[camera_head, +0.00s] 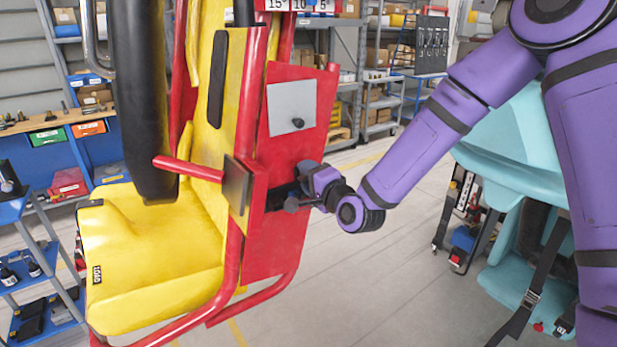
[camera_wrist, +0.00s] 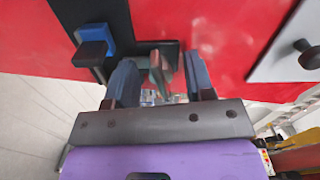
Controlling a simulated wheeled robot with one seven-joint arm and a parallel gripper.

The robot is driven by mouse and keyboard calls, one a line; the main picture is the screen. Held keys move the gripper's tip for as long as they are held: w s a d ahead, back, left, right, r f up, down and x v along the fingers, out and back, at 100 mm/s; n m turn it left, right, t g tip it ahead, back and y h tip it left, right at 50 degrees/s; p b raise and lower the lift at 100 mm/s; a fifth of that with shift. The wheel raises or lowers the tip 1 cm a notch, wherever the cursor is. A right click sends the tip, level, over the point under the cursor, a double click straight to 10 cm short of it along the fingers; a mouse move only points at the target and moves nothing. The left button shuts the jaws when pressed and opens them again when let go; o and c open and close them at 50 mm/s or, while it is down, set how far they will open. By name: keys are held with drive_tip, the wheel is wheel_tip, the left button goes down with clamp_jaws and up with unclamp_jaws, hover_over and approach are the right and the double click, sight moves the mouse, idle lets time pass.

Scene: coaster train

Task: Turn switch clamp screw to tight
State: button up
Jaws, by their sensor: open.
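My gripper (camera_wrist: 160,62) is open, its two dark fingers pointing at a dark recess in the red side panel (camera_head: 268,236). A small reddish-grey upright piece (camera_wrist: 158,78) stands between the fingers, with a gap visible on each side; I cannot tell whether it is the switch clamp screw. A blue block with a dark knob-like end (camera_wrist: 93,48) is left of the fingers in the wrist view. In the head view, my gripper (camera_head: 306,180) is at the recess, its fingertips mostly hidden, and a dark knob (camera_head: 291,204) shows just below it.
A grey plate with a dark knob (camera_head: 291,106) is on the panel above the recess. The yellow coaster seat (camera_head: 150,255) is to the left, with red tubing. A teal seat (camera_head: 520,280) stands at right. Blue shelves (camera_head: 45,262) are at far left. Floor between the seats is clear.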

drive_tip(key=v, duration=1)
drive_tip(key=shift+s+d, duration=0.3)
drive_tip(key=s+d+r+n+g+h, duration=0.3)
drive_tip(key=d+r+n+h, duration=0.15)
drive_tip(key=d, duration=0.25)
drive_tip(key=s+d+r+n+g+h, duration=0.25)
drive_tip(key=d+r+h, duration=0.2)
drive_tip(key=d, duration=0.25)
drive_tip(key=s+d+r+n+g, duration=0.1)
drive_tip(key=s+d+r+g, duration=0.1)
drive_tip(key=s, duration=0.8)
drive_tip(key=s+d+r+n+g+h, duration=0.1)
drive_tip(key=s+d+r, duration=0.4)
drive_tip(key=s, duration=0.5)
drive_tip(key=shift+s+d+r+n+g, duration=0.3)
drive_tip(key=shift+d+g, duration=0.25)
drive_tip(key=shift+d, duration=0.6)
